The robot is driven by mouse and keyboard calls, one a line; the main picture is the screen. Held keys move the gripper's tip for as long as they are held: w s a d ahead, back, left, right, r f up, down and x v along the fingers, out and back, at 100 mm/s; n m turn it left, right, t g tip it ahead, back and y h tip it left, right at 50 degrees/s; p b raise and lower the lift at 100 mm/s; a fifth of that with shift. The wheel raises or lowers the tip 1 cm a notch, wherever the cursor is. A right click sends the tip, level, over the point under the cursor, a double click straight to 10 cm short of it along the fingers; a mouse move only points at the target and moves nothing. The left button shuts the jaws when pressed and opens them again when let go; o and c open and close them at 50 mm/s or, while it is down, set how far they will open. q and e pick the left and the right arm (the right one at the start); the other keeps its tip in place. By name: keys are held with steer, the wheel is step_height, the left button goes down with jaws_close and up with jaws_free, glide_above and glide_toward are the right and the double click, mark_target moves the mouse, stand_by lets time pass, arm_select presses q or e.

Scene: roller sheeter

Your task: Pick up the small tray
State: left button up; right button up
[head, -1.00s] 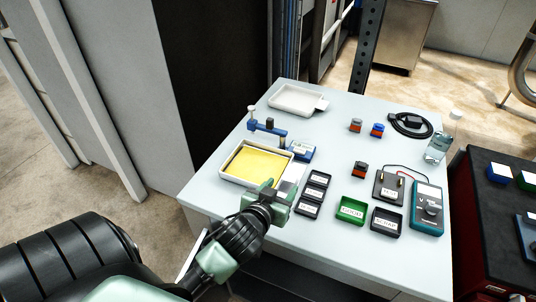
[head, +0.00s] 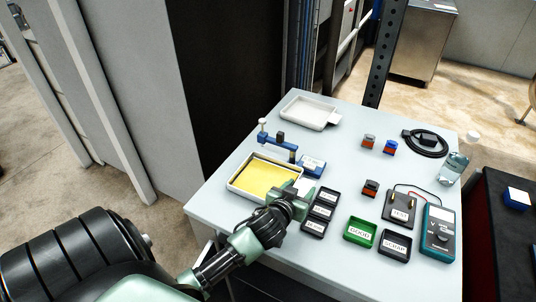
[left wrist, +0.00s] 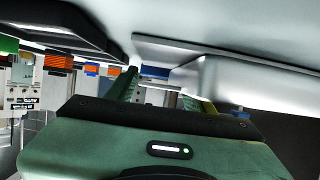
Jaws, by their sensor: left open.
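A shallow white-rimmed tray with a yellow fill (head: 236,186) lies flat at the table's front left. An empty white tray with a tab (head: 310,113) lies at the back left. I cannot tell which is the small tray. My left gripper (head: 300,190) is open, low over the table at the yellow-filled tray's right end, beside the black bins. It hides part of that end. In the left wrist view, which looks upside down, my open fingers (left wrist: 163,92) are near a pale white tray-like part (left wrist: 245,82). Whether they touch it is unclear. My right gripper is out of view.
Three black labelled bins (head: 334,193) stand just right of the gripper. A blue device (head: 278,146) is behind the yellow-filled tray. A green bin (head: 360,230), a black scrap bin (head: 396,246) and a meter (head: 438,232) are at right.

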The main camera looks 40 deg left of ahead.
arm_select(q)
jaws_close()
steer(key=shift+r, duration=0.1)
